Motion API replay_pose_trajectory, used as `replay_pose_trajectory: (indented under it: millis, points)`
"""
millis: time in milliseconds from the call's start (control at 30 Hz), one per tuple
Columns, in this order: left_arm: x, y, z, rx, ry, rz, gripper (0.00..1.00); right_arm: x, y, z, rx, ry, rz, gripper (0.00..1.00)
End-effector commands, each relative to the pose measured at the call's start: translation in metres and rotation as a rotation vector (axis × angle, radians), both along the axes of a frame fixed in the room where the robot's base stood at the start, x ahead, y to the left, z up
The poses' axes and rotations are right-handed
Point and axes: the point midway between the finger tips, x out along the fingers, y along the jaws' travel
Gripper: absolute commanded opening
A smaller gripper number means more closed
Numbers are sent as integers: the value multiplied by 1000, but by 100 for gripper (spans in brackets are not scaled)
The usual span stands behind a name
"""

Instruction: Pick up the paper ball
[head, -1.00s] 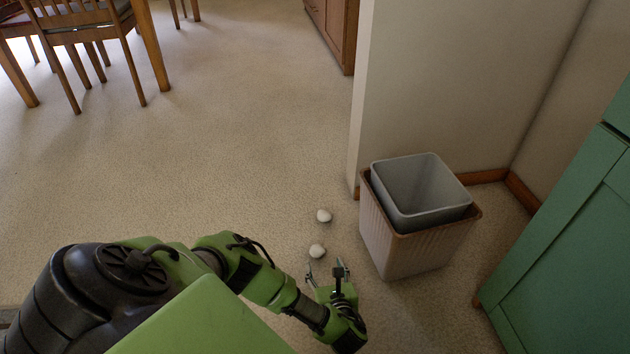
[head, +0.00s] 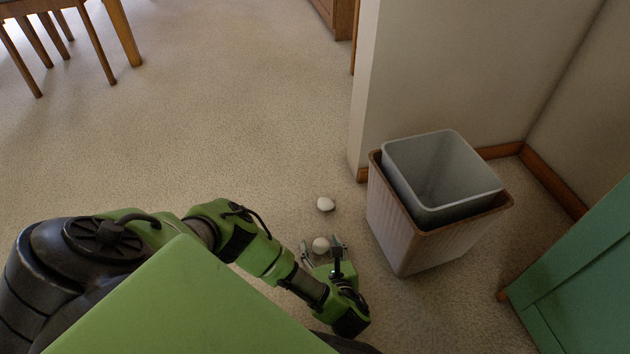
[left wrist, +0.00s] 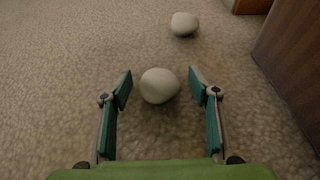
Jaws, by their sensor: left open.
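Two white paper balls lie on the carpet. The nearer ball (head: 320,245) is at the mouth of my left gripper (head: 322,246). In the left wrist view this ball (left wrist: 160,86) sits between the two open fingertips (left wrist: 162,90), with a gap on both sides. The farther ball (head: 325,204) lies a little beyond it on the floor, and it also shows in the left wrist view (left wrist: 184,24) near the top. My left gripper is open and empty, low over the floor. My right gripper is out of view.
A ribbed bin (head: 395,232) with a grey liner (head: 440,170) stands close to the right of the gripper. A wall corner (head: 365,110) is behind it and a green cabinet (head: 580,275) is at right. Open carpet (head: 220,120) lies left; chair and table legs stand far left.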

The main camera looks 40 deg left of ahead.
Motion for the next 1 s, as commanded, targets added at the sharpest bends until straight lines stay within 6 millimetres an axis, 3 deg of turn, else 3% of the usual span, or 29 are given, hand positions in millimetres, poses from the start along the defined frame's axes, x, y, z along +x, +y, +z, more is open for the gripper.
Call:
replay_pose_trajectory:
  millis: [300, 467, 833, 1000]
  points:
    - [-1, -2, -1, -1, 0, -1, 55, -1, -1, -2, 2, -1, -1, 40]
    - [-1, -2, -1, 0, 0, -1, 29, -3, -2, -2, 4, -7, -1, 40]
    - [-1, -2, 0, 0, 0, 0, 28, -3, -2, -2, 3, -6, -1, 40]
    - [-1, -2, 14, -1, 1, 0, 28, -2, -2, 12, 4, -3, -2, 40]
